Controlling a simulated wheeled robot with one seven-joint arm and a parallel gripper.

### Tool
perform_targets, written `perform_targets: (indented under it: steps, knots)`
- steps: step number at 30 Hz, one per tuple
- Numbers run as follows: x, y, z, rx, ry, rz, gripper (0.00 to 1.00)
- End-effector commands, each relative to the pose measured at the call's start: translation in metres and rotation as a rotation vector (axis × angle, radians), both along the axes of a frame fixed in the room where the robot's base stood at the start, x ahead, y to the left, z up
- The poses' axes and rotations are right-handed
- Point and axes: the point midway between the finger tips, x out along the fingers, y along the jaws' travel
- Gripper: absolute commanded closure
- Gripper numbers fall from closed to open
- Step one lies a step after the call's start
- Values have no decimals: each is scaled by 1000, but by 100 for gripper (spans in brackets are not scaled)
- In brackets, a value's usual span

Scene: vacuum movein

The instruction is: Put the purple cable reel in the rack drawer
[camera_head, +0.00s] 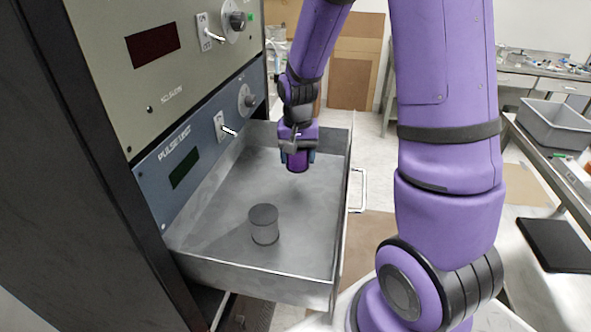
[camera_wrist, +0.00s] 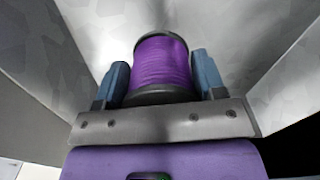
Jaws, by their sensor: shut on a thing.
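The purple cable reel (camera_wrist: 161,66) is held between the two blue fingers of my gripper (camera_wrist: 160,80) in the wrist view. In the head view my gripper (camera_head: 297,158) is shut on the reel (camera_head: 297,162), which hangs over the back part of the open rack drawer (camera_head: 205,268). The reel looks upright and above the drawer floor; its exact height is hard to tell. A dark grey cylinder (camera_head: 264,228) stands in the front part of the drawer. The drawer is pulled out from the rack (camera_head: 185,150).
The rack's panels with switches and knobs rise along the drawer's left side. The drawer's right wall carries a handle (camera_head: 359,190). A grey bin (camera_head: 556,125) stands on a bench at the right. Much of the drawer floor is bare around the grey cylinder.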

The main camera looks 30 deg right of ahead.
Motion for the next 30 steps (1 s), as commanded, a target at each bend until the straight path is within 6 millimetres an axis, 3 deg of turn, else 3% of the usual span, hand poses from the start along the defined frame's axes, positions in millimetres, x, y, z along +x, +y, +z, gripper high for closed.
perform_targets:
  steps: [9, 23, 24, 26, 30]
  knots:
    - [0, 0, -38, 0, 2, 0, 68]
    - [0, 0, -44, 1, 1, 0, 68]
    - [0, 0, -44, 0, 0, 0, 27]
    - [0, 0, -44, 0, 0, 0, 13]
    - [0, 0, -44, 0, 0, 0, 11]
